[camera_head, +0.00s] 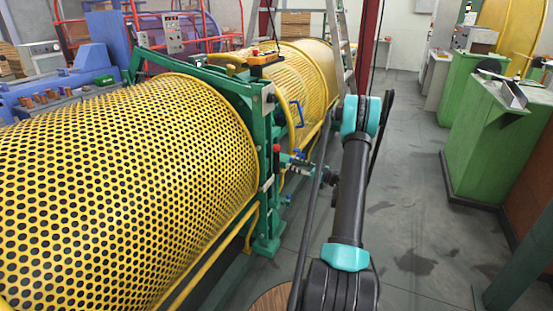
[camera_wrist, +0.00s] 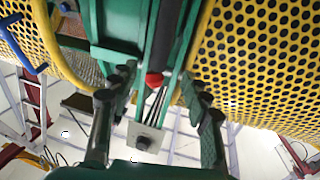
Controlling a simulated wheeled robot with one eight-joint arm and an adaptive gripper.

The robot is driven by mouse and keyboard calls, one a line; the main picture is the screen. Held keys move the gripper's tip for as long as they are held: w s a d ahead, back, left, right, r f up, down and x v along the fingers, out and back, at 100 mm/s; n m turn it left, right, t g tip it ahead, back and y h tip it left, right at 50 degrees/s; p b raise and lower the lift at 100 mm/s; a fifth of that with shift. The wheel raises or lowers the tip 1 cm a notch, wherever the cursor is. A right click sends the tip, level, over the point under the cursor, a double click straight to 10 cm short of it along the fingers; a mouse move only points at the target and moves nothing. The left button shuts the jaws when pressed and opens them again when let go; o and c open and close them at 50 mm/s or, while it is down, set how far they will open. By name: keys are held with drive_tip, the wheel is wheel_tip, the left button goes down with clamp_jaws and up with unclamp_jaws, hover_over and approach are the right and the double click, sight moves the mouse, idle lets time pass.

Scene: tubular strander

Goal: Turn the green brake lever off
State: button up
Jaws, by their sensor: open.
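In the wrist view my gripper (camera_wrist: 158,88) is open, with its two dark fingers apart and nothing held between them. Between and beyond the fingers are narrow green bars and a dark bar with a red end (camera_wrist: 154,79). I cannot tell for sure which green bar is the brake lever, or whether a finger touches it. In the head view the green upright frame (camera_head: 267,205) stands between the yellow perforated guards. The end of my arm is beside this frame, small and partly hidden among red and blue fittings.
The large yellow perforated guard (camera_head: 120,190) fills the left of the head view. A ladder (camera_head: 338,45) stands behind my arm. Green cabinets (camera_head: 495,140) stand at the right. The grey floor (camera_head: 410,190) between them and the machine is clear.

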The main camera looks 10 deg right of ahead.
sight(276, 157)
drive_tip(key=x, duration=1.1)
drive_tip(key=shift+a, duration=0.1)
clamp_jaws()
